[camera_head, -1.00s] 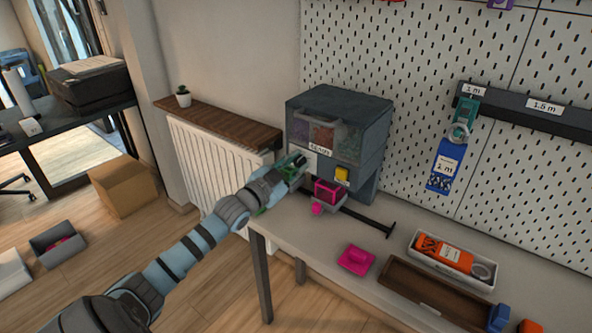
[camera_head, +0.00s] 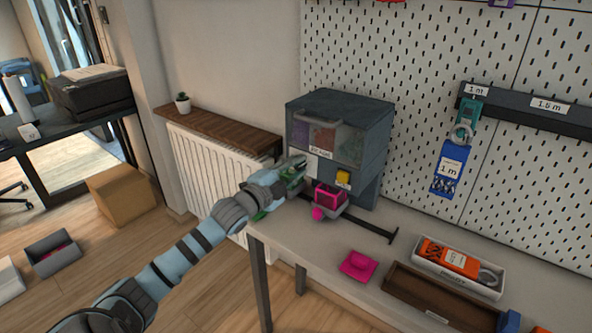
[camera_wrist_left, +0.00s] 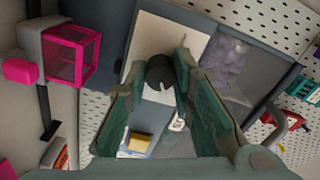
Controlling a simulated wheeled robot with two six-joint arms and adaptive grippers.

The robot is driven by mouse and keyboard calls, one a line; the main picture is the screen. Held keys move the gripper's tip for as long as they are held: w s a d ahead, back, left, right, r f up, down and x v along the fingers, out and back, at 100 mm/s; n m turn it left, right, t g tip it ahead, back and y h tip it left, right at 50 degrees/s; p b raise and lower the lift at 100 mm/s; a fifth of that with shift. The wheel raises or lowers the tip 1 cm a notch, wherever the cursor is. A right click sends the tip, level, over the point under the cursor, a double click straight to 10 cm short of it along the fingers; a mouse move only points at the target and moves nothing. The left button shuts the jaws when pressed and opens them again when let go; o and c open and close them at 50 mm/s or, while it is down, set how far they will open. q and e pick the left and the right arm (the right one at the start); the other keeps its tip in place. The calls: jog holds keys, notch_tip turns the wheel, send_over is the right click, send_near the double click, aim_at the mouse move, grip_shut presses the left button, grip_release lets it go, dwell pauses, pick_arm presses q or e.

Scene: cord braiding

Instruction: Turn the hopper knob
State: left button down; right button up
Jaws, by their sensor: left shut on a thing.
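The hopper (camera_head: 340,130) is a dark grey box with clear windows showing coloured contents, standing at the table's back left. In the left wrist view, the hopper's round dark knob (camera_wrist_left: 160,72) with a small pale pointer sits between the fingers of my left gripper (camera_wrist_left: 163,95). The green fingers are shut on it. In the head view my left gripper (camera_head: 293,170) reaches the hopper's left front and hides the knob. A yellow block (camera_head: 343,177) is on the hopper's front; it also shows in the wrist view (camera_wrist_left: 138,143). My right gripper is not in view.
A magenta box (camera_head: 329,195) on a dark rail sits below the hopper front. A magenta piece (camera_head: 358,265) lies on the table (camera_head: 300,242). A white tray (camera_head: 459,266) and a brown tray (camera_head: 437,303) are at the right. A blue pouch (camera_head: 449,170) hangs on the pegboard.

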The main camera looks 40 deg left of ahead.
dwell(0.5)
pick_arm(q)
jog(key=c, duration=1.4)
grip_release()
jog(key=shift+o, duration=0.2)
jog(key=s+n+p, duration=1.3)
jog(key=n+p, duration=0.2)
jog(key=p, duration=0.4)
jog(key=s+f+g+y+b, duration=0.1)
jog(key=s+f+g+b, duration=0.2)
jog(key=f, duration=0.9)
jog(key=s+f+g+b, duration=0.2)
jog(key=s+f, duration=0.4)
jog(key=f, duration=0.7)
jog(key=shift+s+g+y+b, duration=0.2)
jog(key=shift+g+y+b, duration=0.2)
jog(key=shift+b, duration=0.35)
